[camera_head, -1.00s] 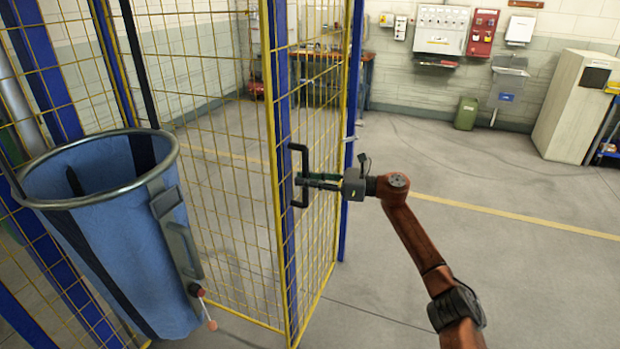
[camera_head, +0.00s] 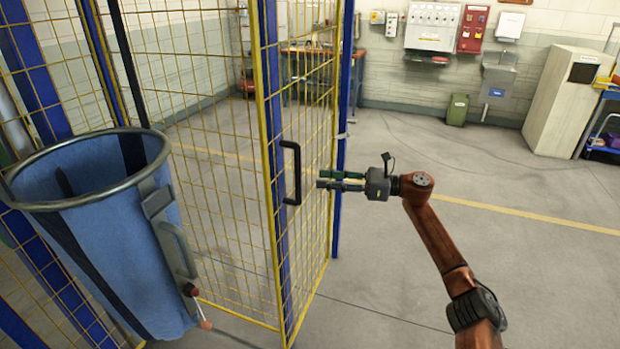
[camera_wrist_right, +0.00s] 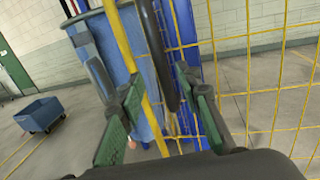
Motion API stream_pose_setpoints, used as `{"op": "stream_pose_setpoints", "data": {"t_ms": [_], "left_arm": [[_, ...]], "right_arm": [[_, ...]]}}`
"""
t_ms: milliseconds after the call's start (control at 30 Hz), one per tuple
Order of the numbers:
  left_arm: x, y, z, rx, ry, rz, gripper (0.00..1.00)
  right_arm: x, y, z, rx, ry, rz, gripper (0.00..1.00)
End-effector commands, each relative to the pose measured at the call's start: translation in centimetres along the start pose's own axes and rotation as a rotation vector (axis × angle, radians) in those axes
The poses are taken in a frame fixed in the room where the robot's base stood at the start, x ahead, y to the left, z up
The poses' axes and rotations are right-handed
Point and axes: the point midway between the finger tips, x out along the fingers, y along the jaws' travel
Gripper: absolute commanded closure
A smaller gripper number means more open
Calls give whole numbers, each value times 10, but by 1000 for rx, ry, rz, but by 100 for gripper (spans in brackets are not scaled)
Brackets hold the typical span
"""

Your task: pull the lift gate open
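The lift gate (camera_head: 309,170) is a yellow mesh panel with a blue upright, standing at an angle to the mesh panel on its left. Its black D-shaped handle (camera_head: 297,172) is on the blue upright; in the right wrist view the handle (camera_wrist_right: 160,55) appears between the finger lines. My right gripper (camera_head: 319,181) is just right of the handle with a small visible gap, pointing at it. In the wrist view its green fingers (camera_wrist_right: 159,78) are spread and empty. My left gripper is not in view.
A blue sling bag (camera_head: 95,225) with a metal rim hangs at the left, close to the gate. A workbench (camera_head: 310,65) stands behind the mesh. Open floor (camera_head: 420,275) lies to the right. A green bin (camera_head: 457,109) and a white cabinet (camera_head: 563,100) are far back.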

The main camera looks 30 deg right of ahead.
Motion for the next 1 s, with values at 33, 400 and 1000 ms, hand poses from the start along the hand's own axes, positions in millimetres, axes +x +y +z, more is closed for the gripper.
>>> {"op": "stream_pose_setpoints", "data": {"t_ms": [33,400,1000], "left_arm": [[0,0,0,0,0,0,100],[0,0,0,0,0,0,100],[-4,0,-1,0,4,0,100]], "right_arm": [[-9,-1,-1,0,2,-2,68],[-33,0,0,0,0,0,68],[-32,-12,-25,106,-22,-36,68]]}}
